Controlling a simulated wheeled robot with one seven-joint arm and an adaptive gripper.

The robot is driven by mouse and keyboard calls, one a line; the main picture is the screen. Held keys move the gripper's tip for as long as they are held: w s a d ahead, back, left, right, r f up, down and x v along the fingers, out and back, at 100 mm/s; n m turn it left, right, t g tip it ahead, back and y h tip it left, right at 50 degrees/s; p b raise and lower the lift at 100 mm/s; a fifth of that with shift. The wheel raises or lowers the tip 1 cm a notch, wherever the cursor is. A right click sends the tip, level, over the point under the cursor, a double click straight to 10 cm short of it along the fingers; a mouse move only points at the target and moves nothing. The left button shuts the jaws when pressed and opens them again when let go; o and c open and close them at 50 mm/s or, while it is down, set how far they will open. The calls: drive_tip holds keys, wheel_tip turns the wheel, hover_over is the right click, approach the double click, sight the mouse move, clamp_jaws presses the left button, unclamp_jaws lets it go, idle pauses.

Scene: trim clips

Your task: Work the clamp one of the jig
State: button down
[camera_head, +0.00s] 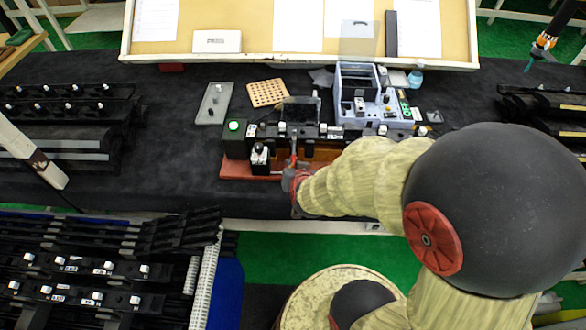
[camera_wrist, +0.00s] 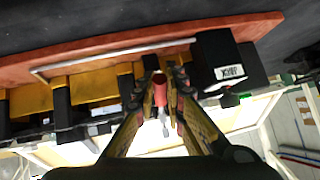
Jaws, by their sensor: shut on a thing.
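The jig has a red-orange base (camera_head: 235,168) and a long black part with white clips along its top. In the wrist view the base (camera_wrist: 100,48) runs across the top, with yellow and black blocks along it. My gripper (camera_head: 294,172) is at the front edge of the jig. In the wrist view my gripper (camera_wrist: 160,88) has its two fingers closed on a red clamp handle (camera_wrist: 160,82). The handle sits between the fingertips, and its mount is partly hidden. I cannot tell the clamp's exact position. My arm covers the jig's right end.
A black block with a white knob (camera_head: 260,155) stands left of my gripper, and a lit green button (camera_head: 234,126) is at the jig's left end. A grey tray (camera_head: 214,103), perforated board (camera_head: 267,93) and blue-grey machine (camera_head: 365,95) stand behind.

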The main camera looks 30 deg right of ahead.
drive_tip(key=c, duration=2)
unclamp_jaws()
drive_tip(key=shift+o, duration=0.6)
drive_tip(key=v, duration=0.7)
drive_tip(key=shift+s, duration=0.2)
drive_tip(key=shift+a, duration=0.1)
